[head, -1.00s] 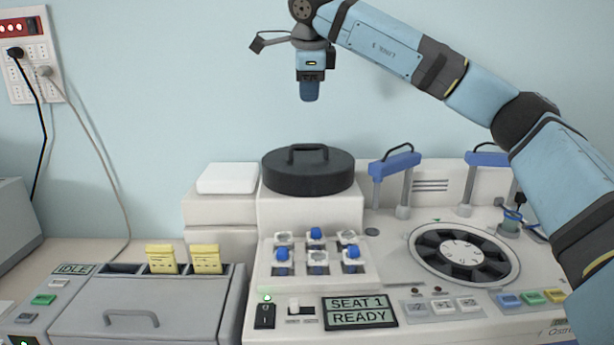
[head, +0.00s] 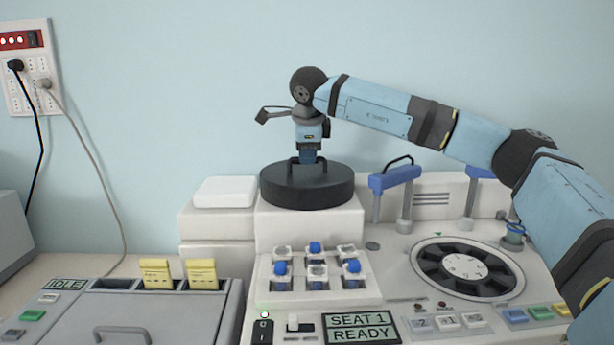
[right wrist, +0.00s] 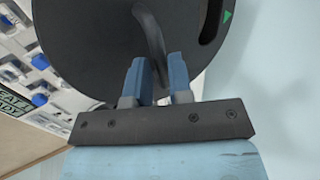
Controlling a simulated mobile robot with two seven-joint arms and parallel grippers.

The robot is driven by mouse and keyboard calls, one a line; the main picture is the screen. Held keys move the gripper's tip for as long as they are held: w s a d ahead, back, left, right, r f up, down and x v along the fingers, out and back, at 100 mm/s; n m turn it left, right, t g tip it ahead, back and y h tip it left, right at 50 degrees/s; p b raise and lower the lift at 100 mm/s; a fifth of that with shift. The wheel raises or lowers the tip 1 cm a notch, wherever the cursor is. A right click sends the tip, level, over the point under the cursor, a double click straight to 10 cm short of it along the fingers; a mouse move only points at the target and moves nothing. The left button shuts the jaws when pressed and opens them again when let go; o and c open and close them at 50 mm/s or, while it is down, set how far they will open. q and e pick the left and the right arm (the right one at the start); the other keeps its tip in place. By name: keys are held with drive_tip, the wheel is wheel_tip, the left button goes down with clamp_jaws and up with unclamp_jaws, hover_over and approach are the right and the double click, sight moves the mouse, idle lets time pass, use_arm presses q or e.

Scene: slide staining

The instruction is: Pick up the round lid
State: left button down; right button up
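The round lid (head: 307,192) is dark, flat and disc-shaped, with a raised handle on top. It sits on the white block at the back of the machine. My right gripper (head: 307,158) points straight down at the handle from above. In the right wrist view, the lid (right wrist: 85,45) fills the upper part and the handle (right wrist: 150,35) runs down to the fingers. The two blue fingers of my right gripper (right wrist: 158,72) stand apart with the handle's end between them. Whether they touch it is hard to see. My left gripper is not in view.
A white box (head: 224,192) stands just left of the lid. Blue-handled posts (head: 394,178) and a dark rotor (head: 464,268) are to the right. Several blue-capped holders (head: 314,270) stand in front.

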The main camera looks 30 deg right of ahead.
drive_tip(key=x, duration=0.2)
drive_tip(key=shift+w+d+f, duration=0.15)
drive_tip(key=shift+d+f, duration=0.05)
drive_tip(key=shift+f, duration=0.1)
drive_tip(key=shift+a, duration=0.1)
clamp_jaws()
drive_tip(key=shift+r, duration=0.1)
drive_tip(key=shift+r, duration=0.1)
